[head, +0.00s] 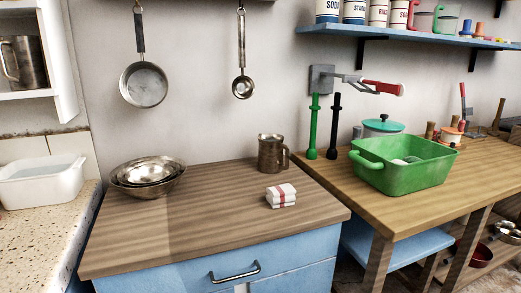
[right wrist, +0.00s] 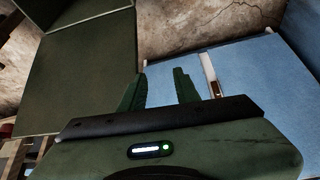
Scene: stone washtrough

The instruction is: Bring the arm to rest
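My right gripper (right wrist: 160,74) shows in the right wrist view. Its two green fingers stand apart with nothing between them, so it is open and empty. Beyond the fingers are a blue panel and a stained wall, and no object touches the fingers. Neither gripper shows in the head view. My left gripper is in no view.
A green tub (head: 405,167) stands on the right table. In the wrist view, a blue panel (right wrist: 265,85) and dark green panel (right wrist: 85,60) are near.

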